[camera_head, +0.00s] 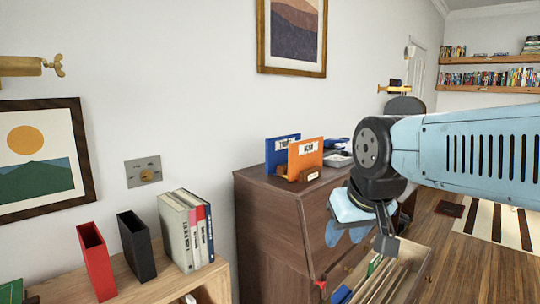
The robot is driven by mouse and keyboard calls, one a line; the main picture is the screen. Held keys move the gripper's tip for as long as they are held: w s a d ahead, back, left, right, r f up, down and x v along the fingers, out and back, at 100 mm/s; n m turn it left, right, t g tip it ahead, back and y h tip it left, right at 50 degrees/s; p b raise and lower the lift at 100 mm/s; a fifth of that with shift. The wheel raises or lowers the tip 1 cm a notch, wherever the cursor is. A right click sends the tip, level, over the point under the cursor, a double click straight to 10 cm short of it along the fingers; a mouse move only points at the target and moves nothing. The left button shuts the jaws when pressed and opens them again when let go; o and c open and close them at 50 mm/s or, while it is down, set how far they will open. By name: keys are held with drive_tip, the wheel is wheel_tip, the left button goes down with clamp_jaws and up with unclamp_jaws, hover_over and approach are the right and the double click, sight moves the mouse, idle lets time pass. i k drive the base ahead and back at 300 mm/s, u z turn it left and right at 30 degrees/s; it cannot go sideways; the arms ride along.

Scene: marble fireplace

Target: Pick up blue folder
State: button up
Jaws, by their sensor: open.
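A blue folder (281,150) with a white label stands upright on top of the dark brown cabinet (268,196). An orange folder (304,157) stands beside it to the right and hides part of it. Both appear to sit in a small wooden holder (310,175). My gripper (366,226) is to the right of and below the folders, in front of the cabinet's right side, apart from the blue folder. It is open; part of it is hidden behind my wrist.
More blue and white items (338,145) lie on the cabinet's right end. An open drawer (398,280) with upright files sticks out below my gripper. A lower wooden shelf (150,290) at left holds binders (187,228), a black box (136,246) and a red box (96,262).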

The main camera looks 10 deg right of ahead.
sight(276, 147)
drive_tip(key=z, duration=0.45)
drive_tip(key=i, duration=1.05)
drive_tip(key=u, duration=0.45)
